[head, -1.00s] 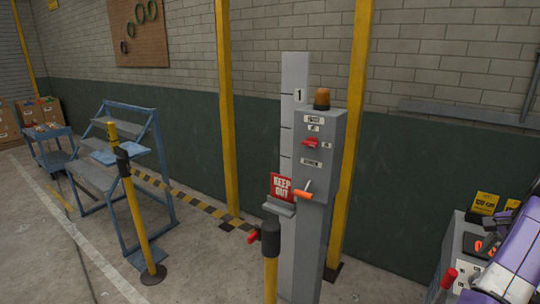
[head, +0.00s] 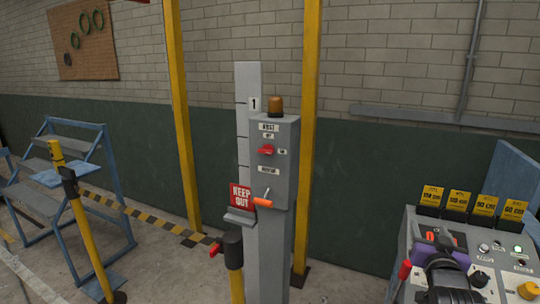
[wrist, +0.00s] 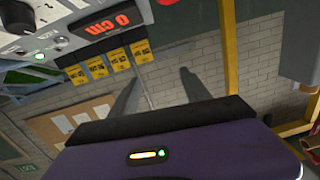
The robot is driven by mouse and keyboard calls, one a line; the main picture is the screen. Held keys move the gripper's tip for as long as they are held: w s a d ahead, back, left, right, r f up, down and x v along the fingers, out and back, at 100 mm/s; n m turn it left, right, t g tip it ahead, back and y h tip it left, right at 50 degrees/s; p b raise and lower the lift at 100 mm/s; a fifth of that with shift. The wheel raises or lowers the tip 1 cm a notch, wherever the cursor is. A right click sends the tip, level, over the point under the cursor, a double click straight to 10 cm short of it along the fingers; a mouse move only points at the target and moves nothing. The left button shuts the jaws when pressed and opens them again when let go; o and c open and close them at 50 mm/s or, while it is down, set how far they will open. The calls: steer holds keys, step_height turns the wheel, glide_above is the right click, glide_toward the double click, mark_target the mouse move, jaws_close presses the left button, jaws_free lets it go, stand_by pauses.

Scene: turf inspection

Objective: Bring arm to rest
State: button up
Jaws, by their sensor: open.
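In the wrist view my gripper (wrist: 157,84) shows as two dark fingers standing apart beyond a purple housing with a small lit indicator. Nothing is between the fingers; behind them is the brick wall. In the head view, part of my purple and black arm (head: 448,272) is at the lower right, in front of a grey control console (head: 408,240). The fingers cannot be made out there. In the wrist view the console (wrist: 45,55), with its red display, shows tilted at the upper left, beside the fingers.
Several yellow cards (head: 457,199) stand along the console's back edge. A grey post (head: 270,235) with an amber lamp and a red "KEEP OUT" sign (head: 240,197) stands mid-view. A striped barrier (head: 150,217) and blue steps (head: 100,165) are at left. Some floor is open between post and console.

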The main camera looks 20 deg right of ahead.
steer(key=s+a+f+n+t+y, duration=0.2)
steer(key=s+a+n, duration=0.1)
steer(key=a, duration=0.5)
steer(key=s+a+f+n+t+y+b, duration=0.1)
steer(key=s+a+f+n+t+y, duration=0.2)
steer(key=a, duration=0.6)
steer(key=s+a+f+n+t+y, duration=0.15)
steer(key=s+a, duration=0.25)
steer(key=a, duration=0.4)
steer(key=s+a+f+n+g+y, duration=0.1)
steer(key=s+a+f+y, duration=0.2)
steer(key=s+a, duration=0.5)
steer(key=s+a+f+n+g+y+b, duration=0.1)
steer(key=s+a+f+g+y, duration=0.1)
steer(key=s+a, duration=0.6)
steer(key=s+f+y, duration=0.1)
steer(key=s+f, duration=0.1)
steer(key=s, duration=0.3)
steer(key=shift+s, duration=0.15)
steer(key=shift+n+g, duration=0.25)
